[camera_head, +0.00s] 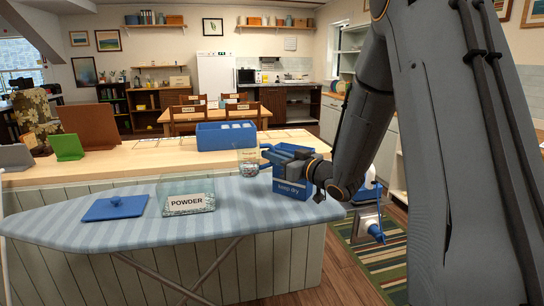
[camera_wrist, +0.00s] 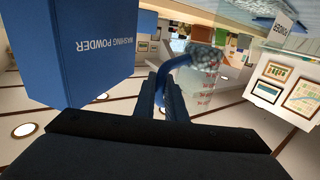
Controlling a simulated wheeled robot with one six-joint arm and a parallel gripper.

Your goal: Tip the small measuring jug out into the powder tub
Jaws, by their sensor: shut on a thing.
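The small measuring jug (camera_head: 248,163) is clear, with speckled granules in its lower part. It looks upright, held in the air near the back edge of the ironing board. In the upside-down wrist view, the jug (camera_wrist: 205,82) shows red marks and a blue handle. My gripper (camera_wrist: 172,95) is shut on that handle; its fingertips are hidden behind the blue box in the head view. The clear powder tub (camera_head: 188,203), labelled POWDER, stands uncovered on the board, to the left and nearer, with granules inside. It also shows in the wrist view (camera_wrist: 290,27).
A blue washing powder box (camera_head: 292,188) stands on the board's right end, close beside my gripper; it fills the wrist view's left (camera_wrist: 85,50). A blue lid (camera_head: 115,208) lies left of the tub. A blue bin (camera_head: 225,138) sits on the counter (camera_head: 150,155) behind.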

